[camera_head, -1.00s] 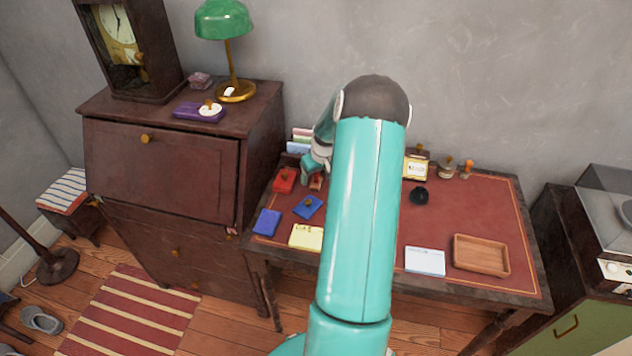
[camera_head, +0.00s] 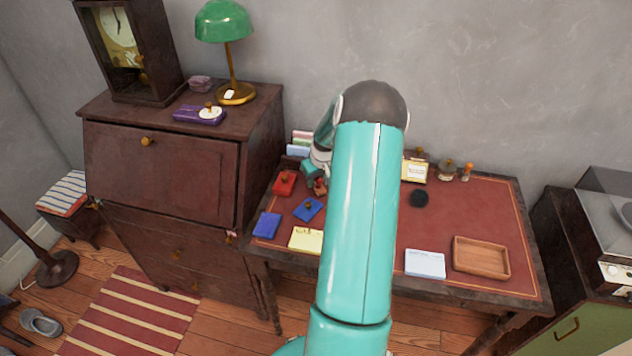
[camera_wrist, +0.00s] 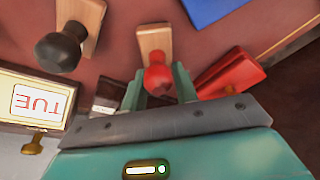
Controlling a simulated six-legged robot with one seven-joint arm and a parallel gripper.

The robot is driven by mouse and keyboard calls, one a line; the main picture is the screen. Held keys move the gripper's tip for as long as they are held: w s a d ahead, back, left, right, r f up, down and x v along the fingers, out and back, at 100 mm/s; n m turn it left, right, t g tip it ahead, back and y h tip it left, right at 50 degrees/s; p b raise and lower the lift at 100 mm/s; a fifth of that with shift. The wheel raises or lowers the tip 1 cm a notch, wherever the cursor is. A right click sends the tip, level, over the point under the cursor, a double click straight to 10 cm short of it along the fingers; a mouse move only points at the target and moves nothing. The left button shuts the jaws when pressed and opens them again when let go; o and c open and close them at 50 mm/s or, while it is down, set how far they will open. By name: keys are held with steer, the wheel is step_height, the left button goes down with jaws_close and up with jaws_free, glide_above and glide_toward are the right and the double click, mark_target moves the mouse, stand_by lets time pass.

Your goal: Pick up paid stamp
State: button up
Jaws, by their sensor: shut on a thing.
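A stamp with a pale wooden block and a red knob (camera_wrist: 155,40) sits between the two fingers of my gripper (camera_wrist: 159,82) in the wrist view. The fingers are shut on it around the knob. No lettering on the stamp is readable, so I cannot confirm that it is the paid stamp. In the head view my gripper (camera_head: 312,173) is at the back left of the desk, partly behind my arm, with the red knob (camera_head: 320,187) just below it. I cannot tell whether the stamp touches the desk. A black-knobbed stamp (camera_wrist: 75,35) stands beside it in the wrist view.
A red pad (camera_head: 284,183), blue pads (camera_head: 308,208) and a yellow pad (camera_head: 306,239) lie nearby. A "TUE" calendar (camera_wrist: 42,100) stands close to my gripper. A wooden tray (camera_head: 481,257) and white notepad (camera_head: 425,263) lie at the right. The desk's middle right is mostly clear.

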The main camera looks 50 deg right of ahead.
steer(key=shift+r, duration=0.45)
step_height(320, 180, up, 2)
steer(key=shift+r, duration=0.1)
steer(key=s+a+r, duration=0.8)
steer(key=s+r, duration=0.2)
steer(key=s, duration=0.1)
steer(key=shift+s+a, duration=0.15)
